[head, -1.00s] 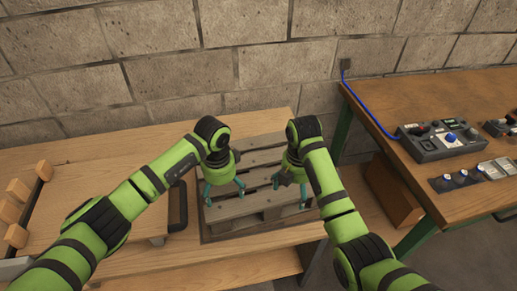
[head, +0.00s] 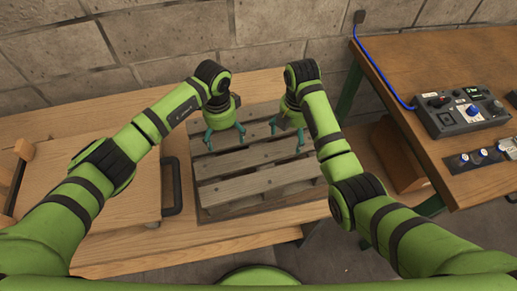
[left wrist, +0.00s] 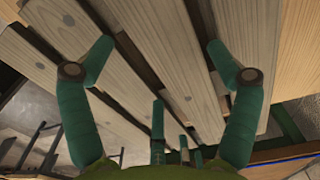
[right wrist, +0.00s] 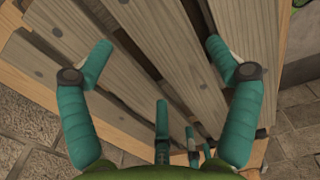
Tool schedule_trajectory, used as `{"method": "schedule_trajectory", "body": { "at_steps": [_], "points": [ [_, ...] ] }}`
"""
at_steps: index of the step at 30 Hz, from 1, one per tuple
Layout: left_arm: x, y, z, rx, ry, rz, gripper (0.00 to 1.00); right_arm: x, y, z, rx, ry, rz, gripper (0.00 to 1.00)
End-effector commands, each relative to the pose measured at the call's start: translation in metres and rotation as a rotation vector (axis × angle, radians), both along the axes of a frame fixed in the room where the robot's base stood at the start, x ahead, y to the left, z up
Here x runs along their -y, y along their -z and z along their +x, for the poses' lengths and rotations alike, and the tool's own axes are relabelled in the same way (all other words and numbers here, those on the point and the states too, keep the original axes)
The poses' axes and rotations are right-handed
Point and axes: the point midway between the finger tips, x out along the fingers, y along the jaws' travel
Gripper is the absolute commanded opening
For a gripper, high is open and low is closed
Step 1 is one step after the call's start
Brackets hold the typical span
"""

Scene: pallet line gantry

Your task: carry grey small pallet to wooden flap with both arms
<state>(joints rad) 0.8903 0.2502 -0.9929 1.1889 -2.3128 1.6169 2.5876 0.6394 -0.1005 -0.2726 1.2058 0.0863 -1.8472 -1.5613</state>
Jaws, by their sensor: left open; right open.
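The grey small pallet (head: 255,187) lies flat on the wooden bench, its weathered slats facing up. My left gripper (head: 225,139) is open above the far left part of the pallet. My right gripper (head: 287,137) is open above its far right part. Both wrist views show pallet slats (left wrist: 150,60) (right wrist: 155,50) beyond spread, empty fingers. Whether any fingertip touches the pallet cannot be told. A flat wooden panel with a dark handle (head: 172,187), apparently the wooden flap (head: 120,205), lies left of the pallet, partly hidden by my left arm.
A block wall (head: 150,50) stands close behind the bench (head: 185,245). At the right is a higher brown table (head: 440,80) with a control box (head: 462,112) and a blue cable (head: 385,75). A brown box (head: 398,155) sits below it. Wooden blocks (head: 22,150) are at far left.

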Motion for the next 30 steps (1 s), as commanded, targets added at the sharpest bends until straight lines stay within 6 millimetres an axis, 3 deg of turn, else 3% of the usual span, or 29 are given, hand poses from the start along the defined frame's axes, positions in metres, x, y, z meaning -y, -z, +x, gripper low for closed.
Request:
{"method": "schedule_trajectory", "body": {
  "at_steps": [9, 21, 22, 24, 27, 30],
  "points": [
    [0.001, 0.043, 0.000, -0.001, 0.001, 0.000, 0.89, 0.000, 0.043, -0.001, -0.002, -0.001, 0.001, 0.89],
    [0.000, 0.052, 0.000, 0.000, 0.001, 0.000, 0.89, 0.000, 0.052, 0.000, 0.000, -0.001, 0.001, 0.89],
    [0.000, 0.052, 0.000, 0.000, 0.001, 0.000, 0.85, 0.000, 0.052, 0.000, 0.000, -0.001, 0.001, 0.85],
    [0.000, 0.052, 0.000, 0.000, 0.001, 0.000, 0.57, 0.000, 0.052, 0.000, 0.000, -0.001, 0.001, 0.57],
    [0.000, 0.052, 0.000, 0.000, 0.001, 0.000, 0.23, 0.000, 0.052, 0.000, 0.000, -0.001, 0.001, 0.24],
    [0.000, 0.052, 0.000, 0.001, 0.001, 0.000, 0.23, 0.000, 0.052, 0.000, 0.000, -0.001, 0.000, 0.23]
  ]
}}
